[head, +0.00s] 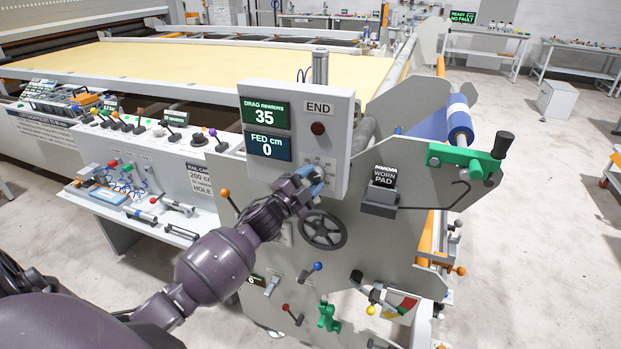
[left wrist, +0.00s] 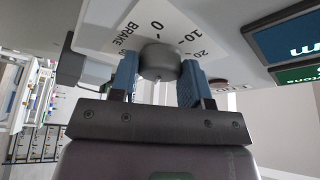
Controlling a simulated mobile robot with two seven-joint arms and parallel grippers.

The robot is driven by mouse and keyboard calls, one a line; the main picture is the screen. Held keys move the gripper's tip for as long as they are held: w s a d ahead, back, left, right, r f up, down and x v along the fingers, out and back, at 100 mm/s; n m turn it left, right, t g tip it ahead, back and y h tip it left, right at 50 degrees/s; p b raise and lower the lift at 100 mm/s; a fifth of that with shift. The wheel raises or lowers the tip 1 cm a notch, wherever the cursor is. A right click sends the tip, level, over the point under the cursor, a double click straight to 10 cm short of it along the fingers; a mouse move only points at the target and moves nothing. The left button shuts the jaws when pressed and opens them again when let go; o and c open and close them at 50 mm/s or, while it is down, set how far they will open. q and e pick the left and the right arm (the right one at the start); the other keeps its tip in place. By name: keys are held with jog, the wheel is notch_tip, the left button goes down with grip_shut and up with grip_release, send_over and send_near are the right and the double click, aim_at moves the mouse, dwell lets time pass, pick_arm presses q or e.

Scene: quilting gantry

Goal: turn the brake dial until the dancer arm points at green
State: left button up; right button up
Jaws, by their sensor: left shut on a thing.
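My left gripper (head: 313,182) is at the lower part of the white display box (head: 341,116) on the machine's end plate. In the left wrist view its two blue fingers are shut on the grey brake dial (left wrist: 160,60), one finger on each side. The dial plate (left wrist: 178,22) reads BRAKE with 0, 10 and 20 showing; in the head view the gripper hides the dial. A coloured scale (head: 405,305) with red and green parts sits low on the end plate, with dark rods and yellow knobs near it. I cannot tell where the dancer arm points.
The green display (head: 265,113) reads DRAG newtons 35, and the blue display (head: 268,146) reads FED cm 0. A dark handwheel (head: 323,230) is just below my gripper. A WORN PAD block (head: 381,193) and a green crank (head: 465,158) are to the right.

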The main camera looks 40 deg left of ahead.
jog(key=shift+r, duration=0.15)
pick_arm(q)
jog(key=o, duration=0.9)
jog(key=shift+o, duration=0.2)
jog(key=b+v, duration=0.1)
jog(key=v, duration=1)
jog(key=shift+b, duration=0.4)
pick_arm(e)
jog(key=shift+w+f, duration=0.35)
jog(key=shift+w, duration=0.1)
